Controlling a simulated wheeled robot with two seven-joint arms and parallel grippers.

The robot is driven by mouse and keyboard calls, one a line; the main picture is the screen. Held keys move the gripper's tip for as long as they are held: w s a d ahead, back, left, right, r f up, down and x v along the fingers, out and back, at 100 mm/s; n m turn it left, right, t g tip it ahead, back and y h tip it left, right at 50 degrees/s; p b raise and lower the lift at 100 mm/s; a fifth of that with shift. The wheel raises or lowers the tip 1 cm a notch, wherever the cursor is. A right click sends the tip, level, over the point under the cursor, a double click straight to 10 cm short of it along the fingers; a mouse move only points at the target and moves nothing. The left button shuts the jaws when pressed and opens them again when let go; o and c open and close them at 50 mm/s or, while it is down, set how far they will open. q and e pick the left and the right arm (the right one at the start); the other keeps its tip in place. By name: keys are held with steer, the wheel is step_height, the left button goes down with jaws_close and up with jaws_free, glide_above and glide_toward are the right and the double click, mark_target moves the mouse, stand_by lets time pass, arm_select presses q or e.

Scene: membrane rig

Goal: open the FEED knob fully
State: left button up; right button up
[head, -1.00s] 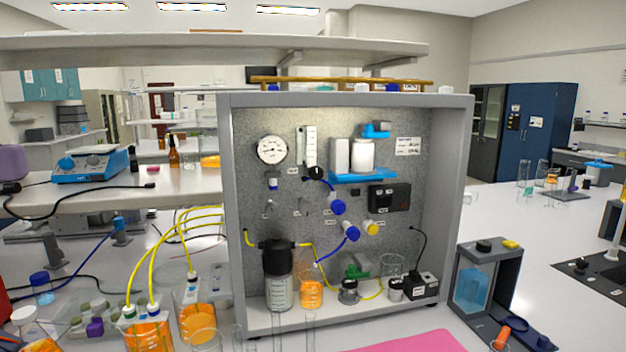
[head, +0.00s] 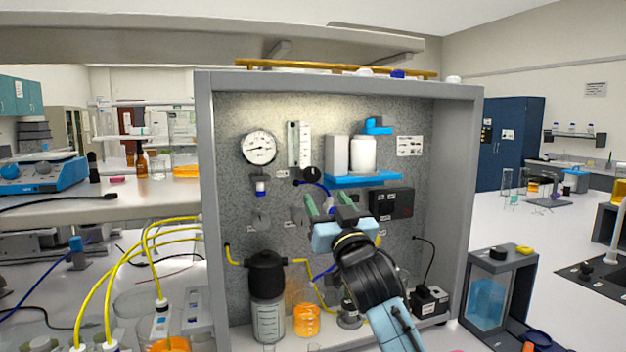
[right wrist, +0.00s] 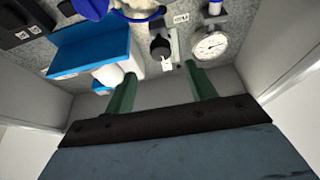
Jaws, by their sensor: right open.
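A black round knob (head: 312,173) sits on the speckled panel at the foot of the flow meter (head: 299,145); no label is legible, so I cannot confirm it is FEED. In the right wrist view the black knob (right wrist: 160,47) shows a pale pointer mark and lies ahead of the gap between the fingers. My right gripper (head: 327,206) has green fingers, open and empty, just below the knob in the head view. The right wrist view shows the gripper (right wrist: 160,72) apart from the knob. My right arm hides the blue valve handles. My left gripper is out of view.
A pressure gauge (head: 259,147) is left of the flow meter. A blue shelf (head: 361,181) with white containers juts out right of the knob. A black box (head: 391,203) is below it. A blue tube (right wrist: 140,14) runs near the knob. Cabinet walls flank the panel.

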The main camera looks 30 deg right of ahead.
mark_target(314, 179)
steer(key=p+x, duration=0.1)
steer(key=x, duration=0.7)
steer(key=shift+w, duration=0.45)
steer(key=c, duration=1)
